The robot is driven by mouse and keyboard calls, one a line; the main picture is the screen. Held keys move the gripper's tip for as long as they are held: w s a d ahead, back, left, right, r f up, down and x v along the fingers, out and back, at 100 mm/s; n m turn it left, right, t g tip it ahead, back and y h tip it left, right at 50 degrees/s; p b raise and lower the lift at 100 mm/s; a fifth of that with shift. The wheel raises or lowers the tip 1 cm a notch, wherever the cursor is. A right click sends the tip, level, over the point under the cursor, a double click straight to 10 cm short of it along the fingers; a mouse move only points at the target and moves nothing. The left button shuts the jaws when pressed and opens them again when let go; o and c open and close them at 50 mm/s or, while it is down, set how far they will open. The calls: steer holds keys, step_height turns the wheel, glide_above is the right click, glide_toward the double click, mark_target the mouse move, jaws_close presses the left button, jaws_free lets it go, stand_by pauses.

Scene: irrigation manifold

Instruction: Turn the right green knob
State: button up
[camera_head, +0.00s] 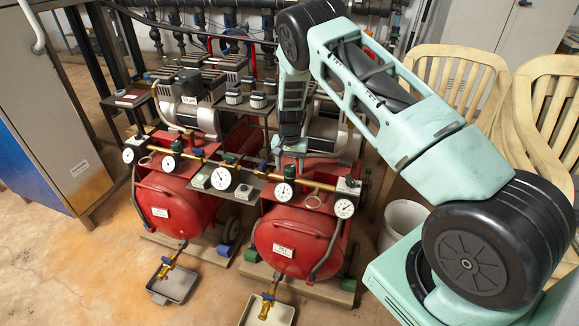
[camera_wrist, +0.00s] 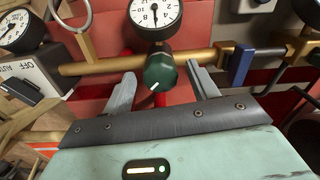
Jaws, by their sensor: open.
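The right green knob (camera_head: 289,171) sits on the brass pipe of the right red compressor, just above a round white gauge (camera_head: 284,192). In the wrist view, the dark green knob (camera_wrist: 158,74) has a white mark on its face and lies between my fingers. My gripper (camera_head: 292,154) is above and behind the knob in the head view, pointing down. In the wrist view, my gripper (camera_wrist: 162,84) is open, with one finger on each side of the knob and visible gaps. Another green knob (camera_head: 230,158) is on the left part of the pipe.
The brass pipe (camera_wrist: 110,64) runs across close to my fingertips. A blue clamp (camera_wrist: 241,64) and a switch box (camera_wrist: 35,75) flank the knob. Red tanks (camera_head: 290,240) stand below, and plastic chairs (camera_head: 460,75) are at the right.

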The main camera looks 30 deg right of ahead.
mark_target(289, 168)
step_height(289, 168, up, 17)
steer(key=p, duration=0.1)
stand_by(0.3)
stand_by(0.4)
steer(key=s+a+r+n+y+p, duration=0.1)
steer(key=s+a+r+n+p, duration=0.1)
steer(key=s+a+r, duration=0.45)
steer(key=s+a+r+n+p, duration=0.2)
steer(key=s+a+r+n, duration=0.15)
steer(key=a, duration=0.55)
steer(key=s+a+r+n+y+p, duration=0.1)
steer(key=s+a+r+n+p, duration=0.1)
steer(key=s+a+r, duration=0.35)
steer(key=s+a+r+n+p, duration=0.2)
steer(key=s+n, duration=0.1)
steer(key=s, duration=0.5)
steer(key=s+a+r+n+h+p, duration=0.1)
steer(key=s+a+r+n+p, duration=0.1)
steer(key=s, duration=0.6)
steer(key=s+a+r+n+p, duration=0.1)
steer(key=s+a+r+n, duration=0.2)
steer(key=s, duration=0.5)
steer(key=shift+a+r+n+p, duration=0.35)
steer(key=shift+r+n+p, duration=0.1)
steer(key=shift+r, duration=0.15)
